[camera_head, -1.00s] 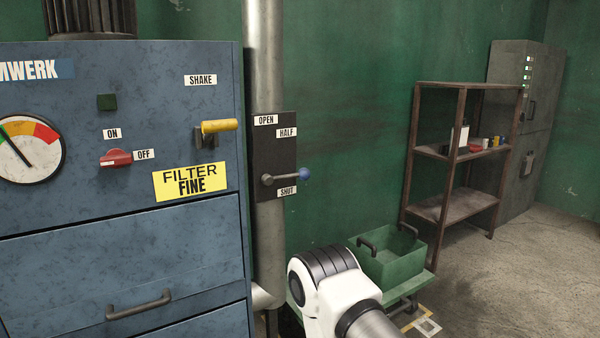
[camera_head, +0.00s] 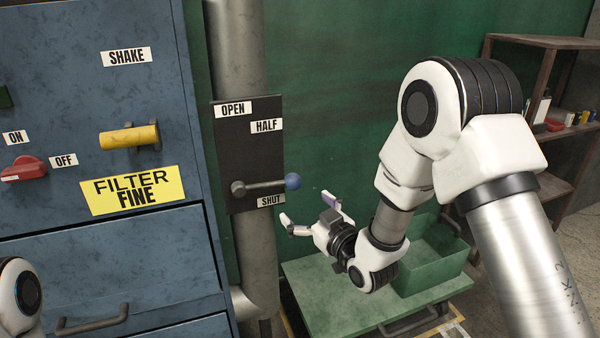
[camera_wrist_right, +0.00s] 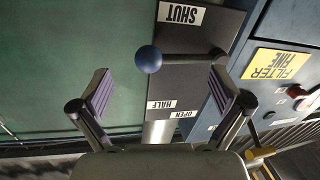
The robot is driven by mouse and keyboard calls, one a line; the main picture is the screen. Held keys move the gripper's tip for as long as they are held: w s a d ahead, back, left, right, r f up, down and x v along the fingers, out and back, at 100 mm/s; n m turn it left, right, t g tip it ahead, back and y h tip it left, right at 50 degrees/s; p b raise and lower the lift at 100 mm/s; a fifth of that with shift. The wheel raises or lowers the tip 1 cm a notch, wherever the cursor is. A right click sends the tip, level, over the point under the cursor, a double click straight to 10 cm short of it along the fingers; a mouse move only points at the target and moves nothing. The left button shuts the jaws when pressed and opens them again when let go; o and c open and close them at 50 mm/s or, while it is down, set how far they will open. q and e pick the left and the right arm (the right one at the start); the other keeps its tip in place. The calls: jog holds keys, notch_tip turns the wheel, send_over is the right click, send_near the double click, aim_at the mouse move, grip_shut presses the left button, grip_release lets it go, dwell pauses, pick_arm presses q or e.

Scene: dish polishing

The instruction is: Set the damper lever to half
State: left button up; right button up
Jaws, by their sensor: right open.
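The damper lever (camera_head: 262,186) is a grey bar with a blue ball knob (camera_head: 292,181) on a dark plate (camera_head: 245,150) on the pipe. It points right, nearly level, just above the SHUT label (camera_head: 270,201) and below the HALF label (camera_head: 266,126). My right gripper (camera_head: 308,208) is open and empty, below and right of the knob, its fingers pointing up toward it. In the right wrist view, the plate appears upside down; the blue knob (camera_wrist_right: 148,59) lies ahead, between the spread fingers (camera_wrist_right: 160,92) but beyond their tips. My left gripper is out of view.
The blue cabinet (camera_head: 110,240) with a yellow handle (camera_head: 130,137) and red switch (camera_head: 24,169) stands left of the pipe (camera_head: 240,60). A green bin (camera_head: 430,265) sits on a green cart (camera_head: 330,300) below. A shelf (camera_head: 540,42) stands at right.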

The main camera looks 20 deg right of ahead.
aim_at(289, 186)
jog(key=w, duration=0.2)
jog(key=w+a+r+p, duration=0.1)
jog(key=w, duration=0.1)
jog(key=w+a+p, duration=0.1)
jog(key=w, duration=0.1)
jog(key=shift+w+r, duration=0.35)
jog(key=shift+w+a, duration=0.15)
jog(key=shift+w, duration=0.1)
jog(key=shift+a+r, duration=0.1)
jog(key=shift+a, duration=0.05)
jog(key=shift+c, duration=0.4)
jog(key=c, duration=1.1)
jog(key=shift+s+d, duration=0.2)
jog(key=shift+d, duration=0.1)
jog(key=c, duration=0.4)
jog(key=shift+r, duration=0.1)
jog(key=shift+c, duration=0.2)
